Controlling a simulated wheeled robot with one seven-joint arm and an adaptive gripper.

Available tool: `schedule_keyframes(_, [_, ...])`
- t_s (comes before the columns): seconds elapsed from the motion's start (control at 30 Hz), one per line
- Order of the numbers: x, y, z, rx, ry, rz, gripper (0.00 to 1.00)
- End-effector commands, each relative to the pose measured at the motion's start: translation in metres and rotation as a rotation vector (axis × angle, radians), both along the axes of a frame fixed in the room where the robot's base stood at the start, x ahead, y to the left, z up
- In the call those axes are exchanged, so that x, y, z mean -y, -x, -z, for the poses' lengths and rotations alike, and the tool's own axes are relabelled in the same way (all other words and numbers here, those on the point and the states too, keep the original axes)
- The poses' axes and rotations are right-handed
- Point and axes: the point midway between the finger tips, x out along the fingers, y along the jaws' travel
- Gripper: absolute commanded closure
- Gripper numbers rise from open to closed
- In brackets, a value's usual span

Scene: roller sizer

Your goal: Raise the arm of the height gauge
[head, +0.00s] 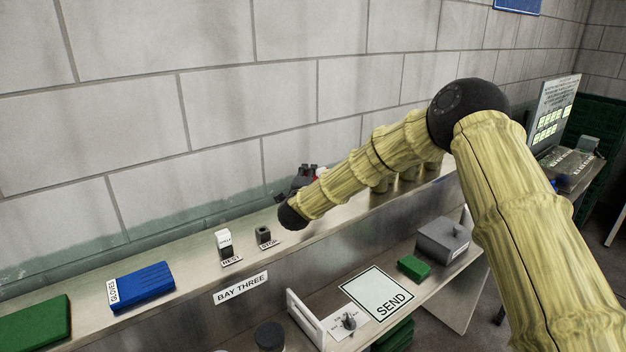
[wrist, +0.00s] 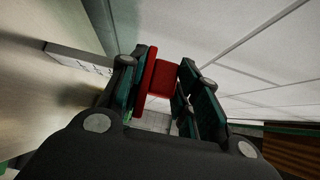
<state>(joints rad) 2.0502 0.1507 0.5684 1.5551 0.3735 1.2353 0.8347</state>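A red part (wrist: 162,80) sits between the two fingers of my gripper (wrist: 165,95) in the wrist view. The left finger lies right along it and the right finger is very close; I cannot tell whether both press on it. I take this red part to be the height gauge's arm, but its post is not clearly seen. In the head view, my gripper (head: 308,172) is mostly hidden behind my black wrist, near the wall at the back of the shelf.
Blocks labelled REST (head: 225,245) and STOP (head: 263,237) stand left of my wrist. A blue GLOVES box (head: 142,286) lies farther left. Below are a SEND mat (head: 370,284), a knob plate (head: 348,321) and a grey box (head: 440,238). The block wall is close behind.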

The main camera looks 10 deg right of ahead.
Motion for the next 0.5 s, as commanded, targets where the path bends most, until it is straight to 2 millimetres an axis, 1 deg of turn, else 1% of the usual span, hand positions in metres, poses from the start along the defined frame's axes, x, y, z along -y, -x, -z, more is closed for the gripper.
schedule_keyframes(0.03, [-0.0002, -0.0025, -0.0110, 0.016, 0.000, 0.001, 0.59])
schedule_keyframes(0.07, [-0.0002, -0.0026, -0.0111, 0.016, 0.000, 0.001, 0.54])
schedule_keyframes(0.1, [0.0000, -0.0026, -0.0109, 0.015, -0.001, 0.002, 0.54])
schedule_keyframes(0.5, [0.0010, -0.0010, -0.0068, 0.010, -0.002, 0.002, 0.54])
